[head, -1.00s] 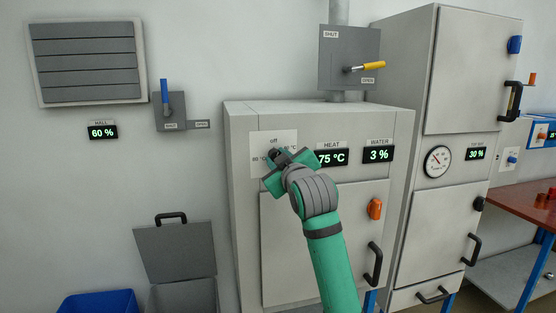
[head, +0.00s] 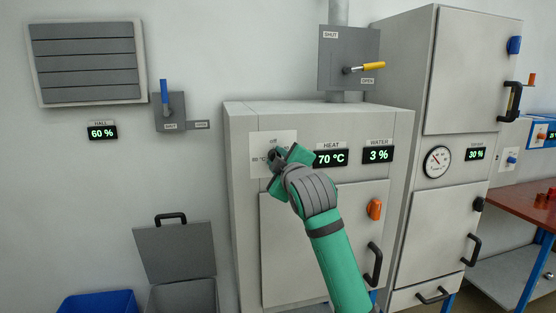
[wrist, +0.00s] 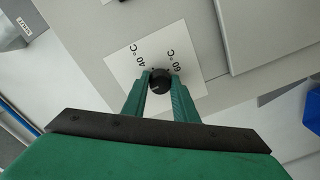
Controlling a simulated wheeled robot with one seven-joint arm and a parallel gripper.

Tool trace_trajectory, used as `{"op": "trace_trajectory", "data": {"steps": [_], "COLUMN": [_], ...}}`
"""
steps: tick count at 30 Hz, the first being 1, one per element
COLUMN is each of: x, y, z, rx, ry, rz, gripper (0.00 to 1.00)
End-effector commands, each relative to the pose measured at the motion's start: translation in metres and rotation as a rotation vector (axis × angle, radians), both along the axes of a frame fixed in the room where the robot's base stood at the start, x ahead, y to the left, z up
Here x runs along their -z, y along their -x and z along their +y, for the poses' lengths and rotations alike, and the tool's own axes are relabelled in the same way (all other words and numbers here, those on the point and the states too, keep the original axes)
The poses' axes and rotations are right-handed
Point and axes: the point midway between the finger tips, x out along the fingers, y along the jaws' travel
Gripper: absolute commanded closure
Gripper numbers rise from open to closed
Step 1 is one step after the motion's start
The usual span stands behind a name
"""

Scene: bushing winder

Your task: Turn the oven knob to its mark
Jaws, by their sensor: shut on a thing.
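The oven knob (wrist: 160,84) is small, round and black in the wrist view. It sits on a white dial plate (wrist: 126,68), where 40 °C and 60 °C can be read. My gripper (wrist: 161,80) is shut on the knob, one green finger on each side. The knob's pointer is not clear.
A WATER display (head: 378,154) reads 3 %. An orange knob (head: 375,209) and a black door handle (head: 374,264) are on the oven's right side. A yellow lever (head: 373,66) stands above. A tall cabinet (head: 470,75) is to the right.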

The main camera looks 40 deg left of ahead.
Motion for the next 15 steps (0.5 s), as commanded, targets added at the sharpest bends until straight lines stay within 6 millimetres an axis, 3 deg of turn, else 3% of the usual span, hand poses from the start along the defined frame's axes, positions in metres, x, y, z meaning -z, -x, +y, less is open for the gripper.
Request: {"op": "trace_trajectory", "data": {"steps": [6, 7, 9, 15], "x": [0.0023, 0.0023, 0.0020, 0.0009], "y": [0.0012, 0.0012, 0.0011, 0.0005], "z": [0.0021, 0.0021, 0.0019, 0.0008], "rx": [-0.003, -0.003, -0.003, -0.001], "ry": [0.004, 0.004, 0.003, 0.001], "rz": [0.003, 0.003, 0.003, 0.001], "gripper": [0.97, 0.69, 0.55, 0.55]}}
